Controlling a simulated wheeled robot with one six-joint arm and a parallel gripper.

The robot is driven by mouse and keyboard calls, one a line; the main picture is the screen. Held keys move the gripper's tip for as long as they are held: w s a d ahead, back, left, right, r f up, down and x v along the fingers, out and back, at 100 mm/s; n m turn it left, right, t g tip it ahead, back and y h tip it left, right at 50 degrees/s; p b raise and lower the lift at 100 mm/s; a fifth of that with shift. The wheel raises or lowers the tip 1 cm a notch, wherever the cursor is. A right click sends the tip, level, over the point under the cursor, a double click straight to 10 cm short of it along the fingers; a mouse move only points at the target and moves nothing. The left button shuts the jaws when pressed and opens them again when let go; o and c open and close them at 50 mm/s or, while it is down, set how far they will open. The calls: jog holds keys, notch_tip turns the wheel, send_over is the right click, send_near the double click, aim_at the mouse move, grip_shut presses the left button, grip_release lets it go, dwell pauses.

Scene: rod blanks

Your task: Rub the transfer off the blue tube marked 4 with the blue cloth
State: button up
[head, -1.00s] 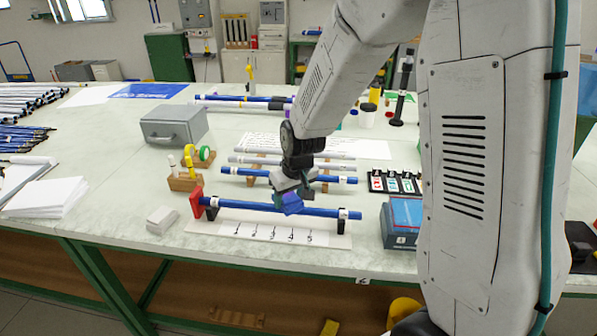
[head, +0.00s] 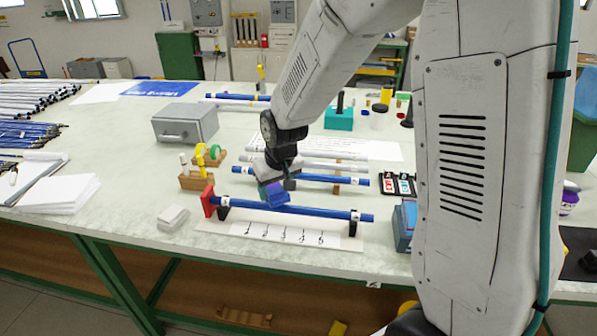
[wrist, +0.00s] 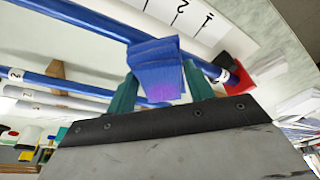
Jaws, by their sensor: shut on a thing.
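A blue tube (head: 310,211) lies across black supports on a white board, its left end at a red stop (head: 207,200). Pale bands show near both ends; I cannot read a 4 or make out a transfer. The tube and stop also show in the wrist view (wrist: 95,19), (wrist: 238,76). My gripper (head: 273,181) is shut on the folded blue cloth (head: 276,195), over the tube's left half. In the wrist view the cloth (wrist: 157,72) sits between the green fingers and overlaps the tube's edge. I cannot tell whether they touch.
A number strip (head: 285,235) lies before the tube. Another blue tube (head: 320,178) and pale tubes rest behind. A white block (head: 173,218) and tape holder (head: 197,180) stand left, a blue box (head: 404,226) right. A grey case (head: 185,124) stands farther back.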

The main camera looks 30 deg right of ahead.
jog(key=shift+d+r, duration=0.2)
jog(key=shift+r, duration=2.65)
